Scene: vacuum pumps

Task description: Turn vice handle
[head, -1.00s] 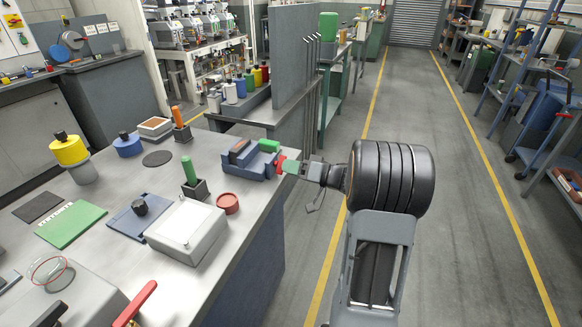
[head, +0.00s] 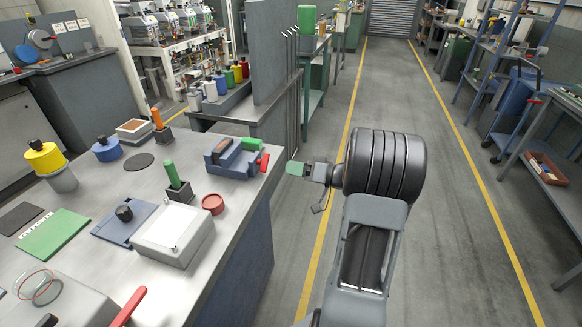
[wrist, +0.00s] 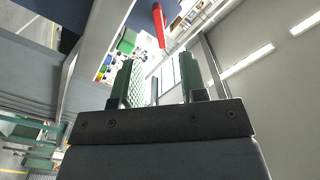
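The blue vice (head: 235,158) sits at the right edge of the grey workbench in the head view. Its red handle (head: 263,163) is on the vice's right side, facing the aisle. In the wrist view the red handle (wrist: 159,26) shows beyond the fingertips, slightly tilted. My gripper (head: 292,169) is to the right of the handle, past the bench edge, with a clear gap between them. In the wrist view my gripper (wrist: 157,75) has its two green fingers apart with nothing between them.
A red round dish (head: 213,204), a green-handled tool in a block (head: 173,175) and a white-topped box (head: 173,232) stand on the bench near the vice. The aisle floor (head: 440,220) right of the bench is clear.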

